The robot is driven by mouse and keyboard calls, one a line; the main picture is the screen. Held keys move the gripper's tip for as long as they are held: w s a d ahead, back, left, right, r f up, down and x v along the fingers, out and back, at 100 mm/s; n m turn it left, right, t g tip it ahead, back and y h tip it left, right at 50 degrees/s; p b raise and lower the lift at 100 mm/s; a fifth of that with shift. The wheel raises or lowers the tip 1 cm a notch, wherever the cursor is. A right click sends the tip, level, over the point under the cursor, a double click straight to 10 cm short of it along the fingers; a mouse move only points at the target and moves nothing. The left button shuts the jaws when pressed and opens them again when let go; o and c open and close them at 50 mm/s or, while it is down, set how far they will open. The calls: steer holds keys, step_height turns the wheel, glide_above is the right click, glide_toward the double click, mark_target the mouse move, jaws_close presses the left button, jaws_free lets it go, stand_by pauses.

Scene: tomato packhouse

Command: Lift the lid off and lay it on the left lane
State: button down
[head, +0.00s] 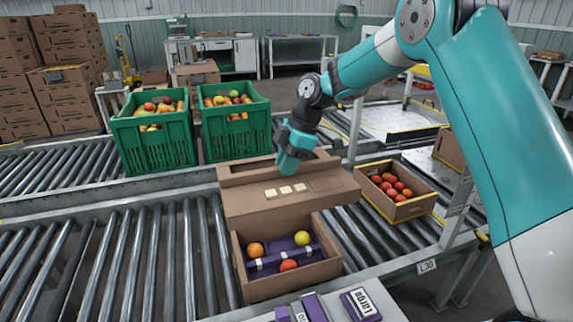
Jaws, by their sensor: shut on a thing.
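The lid (245,208) is a brown cardboard panel with a raised back edge and several pale labels. My gripper (293,163) is shut on it near its back edge, and the fingertips are partly hidden. The lid covers the back of the open cardboard box (293,287) in this view; I cannot tell whether they touch. The box holds an orange, a yellow and a red fruit around a purple insert (262,263). The left lane (110,260) is a roller conveyor left of the box, with its visible rollers bare.
Two green crates (155,145) of produce stand behind the left lane. A cardboard box of red tomatoes (413,209) sits on rollers to the right. Purple blocks (360,303), one marked "Large", are at the front edge. A metal rail post (458,205) stands at right.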

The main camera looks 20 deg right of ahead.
steer(key=shift+r+p, duration=1.45)
steer(key=shift+r, duration=0.5)
